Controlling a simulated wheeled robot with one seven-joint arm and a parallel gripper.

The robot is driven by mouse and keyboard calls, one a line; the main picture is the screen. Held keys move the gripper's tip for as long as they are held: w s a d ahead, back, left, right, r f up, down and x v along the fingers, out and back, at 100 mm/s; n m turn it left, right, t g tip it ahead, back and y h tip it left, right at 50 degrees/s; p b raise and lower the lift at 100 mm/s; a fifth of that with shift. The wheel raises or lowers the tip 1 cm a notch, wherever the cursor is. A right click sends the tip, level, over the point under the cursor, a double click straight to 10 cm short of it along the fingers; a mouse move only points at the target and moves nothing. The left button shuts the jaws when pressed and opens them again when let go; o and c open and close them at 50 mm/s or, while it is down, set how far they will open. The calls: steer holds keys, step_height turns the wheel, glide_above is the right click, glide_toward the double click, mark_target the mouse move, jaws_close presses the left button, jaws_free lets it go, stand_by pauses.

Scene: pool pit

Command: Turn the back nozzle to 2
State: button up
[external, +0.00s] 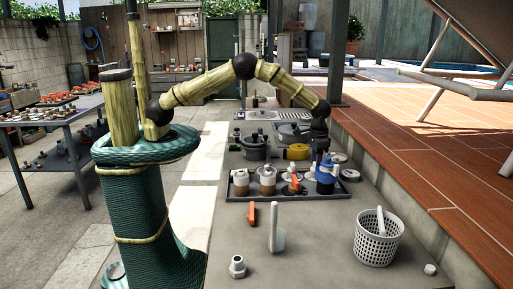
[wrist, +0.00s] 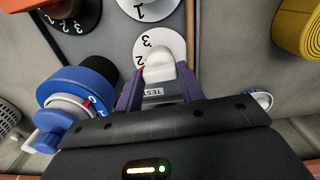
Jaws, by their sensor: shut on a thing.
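My gripper (wrist: 160,80) is shut on a white nozzle knob (wrist: 166,65), with one purple finger on each side of it. The knob sits on a round white dial (wrist: 160,37) with a 3 and what looks like a 2 at its left. A red mark shows at the knob's left edge, close to the lower numeral. A label reading TEST lies between the fingers. In the external view my gripper (external: 318,155) is low over the back right of the dark tray (external: 262,197); its fingers and the held knob are hard to make out there.
A blue valve (wrist: 80,95) stands close left of my gripper. Another white dial (wrist: 145,8) lies beyond it, and a yellow roll (wrist: 297,25) is at the upper right. A white basket (external: 378,243) and a grey fitting (external: 237,267) stand at the counter's front.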

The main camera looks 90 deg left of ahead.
steer(key=shift+m, duration=0.4)
steer(key=o, duration=1)
steer(key=shift+r, duration=0.1)
step_height(320, 180, up, 17)
steer(key=b, duration=0.1)
steer(key=shift+r+b, duration=0.15)
steer(key=shift+b, duration=0.2)
